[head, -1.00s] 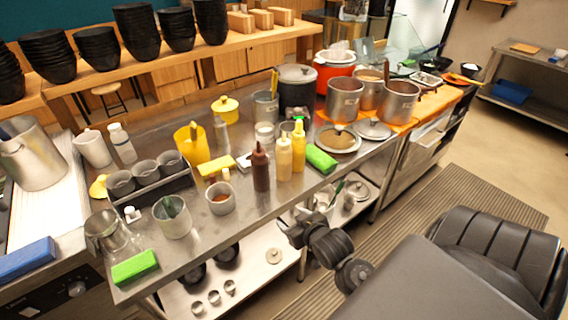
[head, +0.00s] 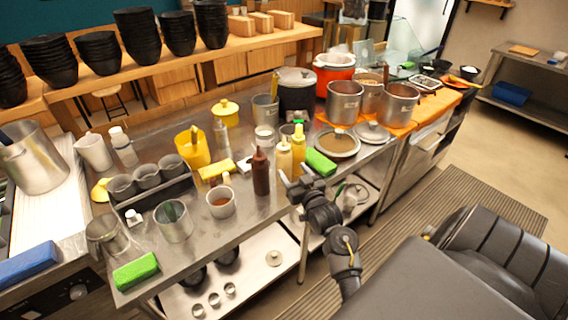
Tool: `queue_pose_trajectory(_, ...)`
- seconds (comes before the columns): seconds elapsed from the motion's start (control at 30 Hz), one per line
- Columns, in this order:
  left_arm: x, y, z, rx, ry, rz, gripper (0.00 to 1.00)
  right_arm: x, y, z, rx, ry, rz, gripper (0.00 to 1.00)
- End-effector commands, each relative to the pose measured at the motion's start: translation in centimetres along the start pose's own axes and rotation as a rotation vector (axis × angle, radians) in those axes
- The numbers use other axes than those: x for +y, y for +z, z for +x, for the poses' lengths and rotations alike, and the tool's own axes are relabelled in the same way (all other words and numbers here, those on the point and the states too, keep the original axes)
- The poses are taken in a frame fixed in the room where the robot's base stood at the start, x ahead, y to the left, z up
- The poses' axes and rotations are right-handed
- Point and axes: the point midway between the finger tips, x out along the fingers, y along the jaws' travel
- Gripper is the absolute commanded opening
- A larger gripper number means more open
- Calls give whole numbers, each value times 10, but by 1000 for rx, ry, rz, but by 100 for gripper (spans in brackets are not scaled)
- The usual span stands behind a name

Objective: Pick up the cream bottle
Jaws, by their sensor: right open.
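The cream bottle (head: 284,160) stands upright on the steel counter (head: 245,232) near its front edge, between a brown bottle (head: 261,174) on its left and a yellow bottle (head: 299,147) on its right. My right gripper (head: 292,178) is open, at the counter's front edge just in front of the cream bottle's lower part, which it partly hides. I cannot tell whether a finger touches the bottle. The gripper looks empty. My left gripper is not in view.
A green sponge (head: 321,162) lies right of the bottles. A grey cup (head: 221,203) stands to the left.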

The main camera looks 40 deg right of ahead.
Motion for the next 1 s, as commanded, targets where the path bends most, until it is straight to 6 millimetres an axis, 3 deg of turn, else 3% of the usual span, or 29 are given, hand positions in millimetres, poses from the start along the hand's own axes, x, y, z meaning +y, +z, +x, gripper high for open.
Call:
queue_pose_trajectory(0.23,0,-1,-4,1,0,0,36,0,0,8,-1,0,0,63)
queue_pose_trajectory(0.6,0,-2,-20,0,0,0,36,0,5,53,-1,0,0,63)
queue_pose_trajectory(0.87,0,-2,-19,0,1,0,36,-1,6,55,-1,0,-1,63)
queue_pose_trajectory(1.0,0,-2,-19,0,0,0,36,-1,6,55,-1,0,-1,46)
